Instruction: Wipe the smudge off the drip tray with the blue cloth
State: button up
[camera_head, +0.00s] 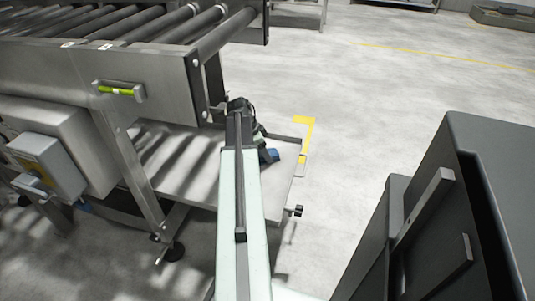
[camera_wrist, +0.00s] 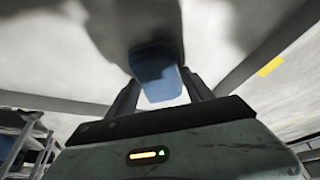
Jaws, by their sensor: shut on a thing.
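The drip tray (camera_head: 190,172) is a shiny metal sheet below the roller conveyor, crossed by dark stripes that look like shadows. My gripper (camera_wrist: 160,90) is shut on the blue cloth (camera_wrist: 158,78), which sticks out between its fingers. In the head view my arm reaches over the tray's right part, and a bit of the blue cloth (camera_head: 271,155) shows beside it near the tray's right edge. In the wrist view a dark blurred patch (camera_wrist: 140,22) lies beyond the cloth; I cannot tell whether it is the smudge or shadow. Contact between cloth and tray is unclear.
The roller conveyor (camera_head: 150,62) and its leg (camera_head: 130,170) stand over the tray's left side. A grey-blue control box (camera_head: 45,165) hangs at left. A valve (camera_head: 294,211) juts from the tray's front right corner. Open floor (camera_head: 370,130) lies to the right.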

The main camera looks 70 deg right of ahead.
aim_at(262, 159)
jog(key=shift+a+f, duration=0.1)
jog(key=shift+a, duration=1.8)
jog(key=shift+s+a, duration=0.1)
jog(key=shift+a, duration=1.7)
jog(key=shift+w, duration=0.85)
jog(key=shift+w+d, duration=0.1)
jog(key=shift+d, duration=1.45)
jog(key=shift+w+d, duration=0.1)
jog(key=shift+d, duration=2.05)
jog(key=shift+r, duration=0.2)
notch_tip(262, 159, up, 6)
jog(key=p, duration=0.6)
jog(key=shift+f, duration=0.1)
